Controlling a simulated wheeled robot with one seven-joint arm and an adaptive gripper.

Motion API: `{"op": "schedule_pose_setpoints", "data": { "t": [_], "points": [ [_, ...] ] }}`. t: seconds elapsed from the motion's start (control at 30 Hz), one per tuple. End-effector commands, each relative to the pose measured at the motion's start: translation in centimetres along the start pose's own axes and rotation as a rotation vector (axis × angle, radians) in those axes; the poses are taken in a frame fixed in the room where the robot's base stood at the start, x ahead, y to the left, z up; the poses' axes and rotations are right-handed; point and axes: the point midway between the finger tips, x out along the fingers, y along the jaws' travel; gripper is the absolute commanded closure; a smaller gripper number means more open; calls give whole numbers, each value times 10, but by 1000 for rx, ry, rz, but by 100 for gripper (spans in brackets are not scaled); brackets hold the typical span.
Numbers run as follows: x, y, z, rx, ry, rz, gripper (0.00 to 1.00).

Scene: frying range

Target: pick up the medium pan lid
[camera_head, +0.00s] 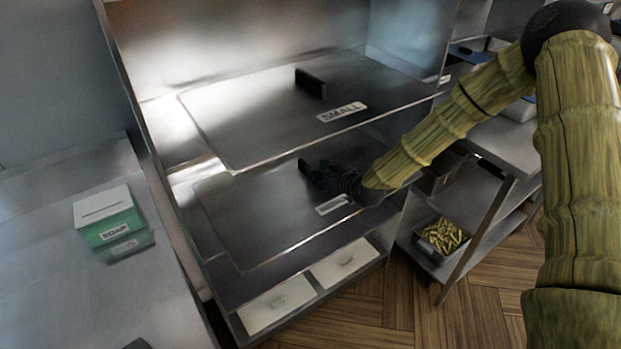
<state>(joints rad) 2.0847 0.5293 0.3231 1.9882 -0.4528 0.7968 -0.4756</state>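A flat metal lid (240,225) lies on the lower shelf level of the steel rack. Its white label (331,205) is too blurred to read, so I cannot confirm it is the medium one. My dark gripper (312,176) is over the middle of this lid, behind the label. The lid's handle is not clearly distinguishable from the gripper's dark fingers. I cannot tell whether the fingers are open or closed, or touching a handle. A lid labelled SMALL (240,115) lies on the level above, with an upright black handle (311,83).
The upper level, with the small lid, sits close above my gripper. A green SOAP box (108,216) stands on the left counter (55,275). Two white panels (345,263) lie below the lower lid. A bin of yellowish pieces (442,236) sits on a right-hand shelf.

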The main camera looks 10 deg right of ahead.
Motion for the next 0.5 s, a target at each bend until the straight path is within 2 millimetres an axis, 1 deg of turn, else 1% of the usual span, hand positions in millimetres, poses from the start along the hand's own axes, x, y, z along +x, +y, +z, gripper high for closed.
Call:
{"op": "schedule_pose_setpoints", "data": {
  "t": [0.23,0.33,0.5],
  "points": [
    [27,-2,-1,-1,-1,-1,59],
    [34,-2,-1,-1,0,-2,59],
    [37,-2,-1,-1,0,-2,59]
  ]
}}
